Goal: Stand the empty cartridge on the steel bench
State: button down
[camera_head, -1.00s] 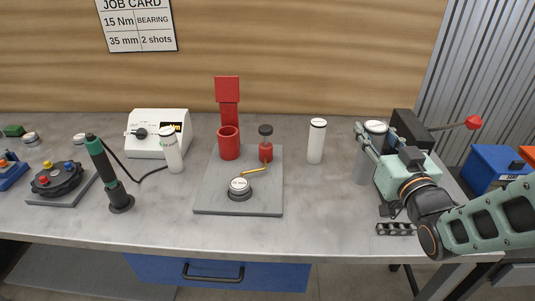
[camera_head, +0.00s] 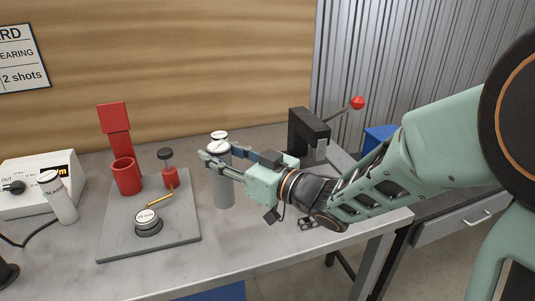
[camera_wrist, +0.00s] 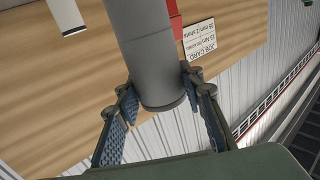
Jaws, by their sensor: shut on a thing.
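The cartridge looks upright. I cannot tell whether its base touches the steel bench (camera_head: 265,228) or hangs just above it. In the wrist view the grey cartridge (camera_wrist: 148,60) runs between the two finger pads of my gripper (camera_wrist: 160,105). I cannot read the label on the held cartridge.
A grey plate (camera_head: 120,245) with a red cup (camera_head: 126,177), a plunger and a round dial lies to the left. A white cartridge (camera_head: 60,200) stands by a white instrument farther left. A black lever press (camera_head: 308,133) stands behind my gripper. Bare bench lies in front.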

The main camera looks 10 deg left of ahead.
jog(key=w+d+f+b, duration=0.2)
jog(key=w+f+b, duration=0.4)
jog(key=f, duration=0.4)
jog(key=shift+w+d+b, duration=0.2)
jog(key=shift+d+b, duration=0.1)
jog(key=shift+f, duration=0.1)
jog(key=c, duration=1.3)
grip_release()
jog(key=v, duration=1.2)
jog(key=shift+p, duration=0.35)
